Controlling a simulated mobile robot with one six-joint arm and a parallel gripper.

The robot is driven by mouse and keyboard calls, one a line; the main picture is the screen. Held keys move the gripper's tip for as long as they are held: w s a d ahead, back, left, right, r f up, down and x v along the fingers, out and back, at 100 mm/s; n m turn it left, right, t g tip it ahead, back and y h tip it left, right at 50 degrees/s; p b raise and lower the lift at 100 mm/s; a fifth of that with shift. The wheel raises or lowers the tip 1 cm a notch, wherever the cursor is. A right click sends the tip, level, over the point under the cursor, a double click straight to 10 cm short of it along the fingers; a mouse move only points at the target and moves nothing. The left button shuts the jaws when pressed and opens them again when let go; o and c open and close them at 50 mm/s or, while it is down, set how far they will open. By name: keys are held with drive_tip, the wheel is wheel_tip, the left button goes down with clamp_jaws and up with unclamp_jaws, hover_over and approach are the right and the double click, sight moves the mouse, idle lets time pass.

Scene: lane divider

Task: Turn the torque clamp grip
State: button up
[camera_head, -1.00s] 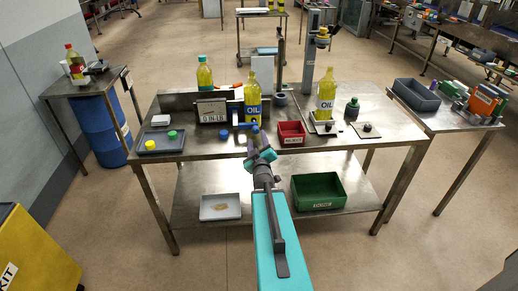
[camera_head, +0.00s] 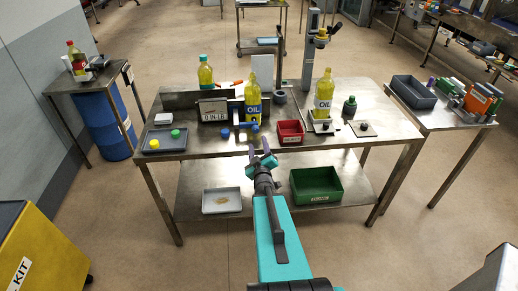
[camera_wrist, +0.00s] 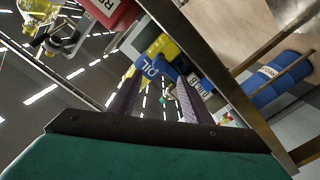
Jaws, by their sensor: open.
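A torque tester with a white readout (camera_head: 214,110) stands at the back left of the middle bench; the readout also shows in the wrist view (camera_wrist: 200,86). Small blue parts (camera_head: 225,133) sit in front of the readout and bottle. I cannot tell which part is the clamp grip. My gripper (camera_head: 259,151) is open and empty, at the bench's front edge, apart from the tester and bottle.
A red bin (camera_head: 290,132) lies right of the gripper. Another oil bottle (camera_head: 324,95) stands on a fixture further right. A grey tray (camera_head: 164,140) holds a green and a yellow cap at left. A green bin (camera_head: 317,186) sits on the lower shelf.

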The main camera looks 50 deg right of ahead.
drive_tip(key=shift+p+v, duration=1.85)
drive_tip(key=shift+p, duration=0.65)
drive_tip(key=w+a+f+g+y+b, duration=0.1)
drive_tip(key=a+f+g+y+b, duration=0.15)
drive_tip(key=a+f, duration=0.7)
drive_tip(key=w+a+f+g+y+b, duration=0.2)
drive_tip(key=a+f+y, duration=0.3)
drive_tip(key=f, duration=0.7)
drive_tip(key=s+a+f+g+y+b, duration=0.1)
drive_tip(key=s+a+f+g, duration=0.2)
drive_tip(key=a+f, duration=0.35)
drive_tip(key=s+a+f+g+y+b, duration=0.2)
drive_tip(key=s+a+f, duration=0.2)
drive_tip(key=a+f, duration=0.3)
drive_tip(key=s+a+f+g+b, duration=0.2)
drive_tip(key=s+a+g, duration=0.3)
drive_tip(key=s+a, duration=0.3)
drive_tip(key=s+a+f+n+g+y+b, duration=0.1)
drive_tip(key=s+a+g, duration=0.4)
drive_tip(key=s, duration=0.8)
drive_tip(key=a+f+b, duration=0.1)
drive_tip(key=a, duration=0.2)
drive_tip(key=shift+a+f, duration=0.15)
drive_tip(key=shift+f, duration=0.15)
